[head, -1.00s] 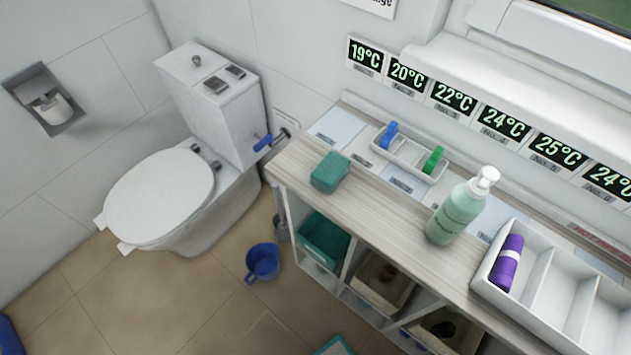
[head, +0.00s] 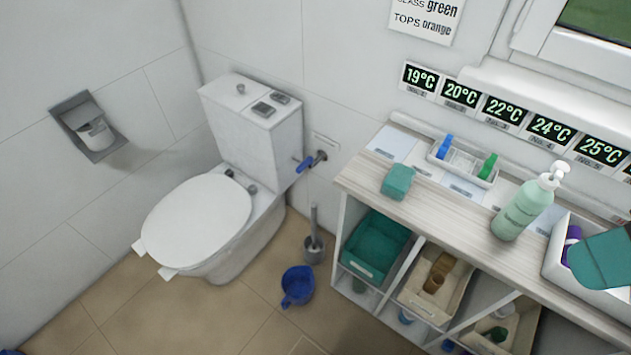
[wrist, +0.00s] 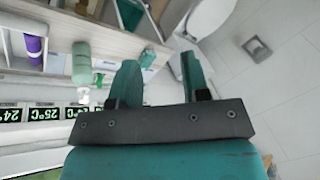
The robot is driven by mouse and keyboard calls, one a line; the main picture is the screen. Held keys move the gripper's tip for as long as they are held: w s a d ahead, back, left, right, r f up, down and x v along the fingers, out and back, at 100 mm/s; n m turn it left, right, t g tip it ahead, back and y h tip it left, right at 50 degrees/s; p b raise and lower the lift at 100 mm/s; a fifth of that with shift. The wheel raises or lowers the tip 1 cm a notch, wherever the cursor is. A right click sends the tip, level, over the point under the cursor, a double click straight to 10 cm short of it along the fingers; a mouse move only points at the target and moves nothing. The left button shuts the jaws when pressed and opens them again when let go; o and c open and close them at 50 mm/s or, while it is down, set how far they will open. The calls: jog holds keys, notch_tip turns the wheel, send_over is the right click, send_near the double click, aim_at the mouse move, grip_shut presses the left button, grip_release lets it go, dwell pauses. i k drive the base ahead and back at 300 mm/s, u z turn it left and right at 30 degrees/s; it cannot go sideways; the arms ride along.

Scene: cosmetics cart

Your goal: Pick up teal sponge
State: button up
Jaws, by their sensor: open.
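The teal sponge (head: 398,182) lies on the left end of the wooden cart top in the head view. In the wrist view a small teal patch (wrist: 148,57) just right of the left finger looks like the sponge, partly hidden by that finger. My gripper (wrist: 158,68) is open, with its two teal fingers apart and nothing visibly held between them. It is clear of the sponge as far as I can tell. In the head view only a teal part of my arm shows at the right edge; the fingertips are not seen there.
A green pump bottle (head: 523,208) stands right of the sponge. A small white tray (head: 463,168) with blue and green items sits behind it. A white divided box (head: 556,262) holds a purple item. Bins fill the shelves below; a toilet (head: 200,225) stands left.

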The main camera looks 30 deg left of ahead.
aim_at(396, 185)
jog(key=u, duration=0.7)
jog(key=i, duration=0.35)
jog(key=u, duration=0.5)
jog(key=k, duration=1.3)
jog(key=u, duration=1.15)
jog(key=i, duration=1.35)
jog(key=z, duration=0.65)
jog(key=i, duration=0.6)
jog(key=z, duration=1.05)
jog(key=i, duration=0.25)
jog(key=z, duration=0.15)
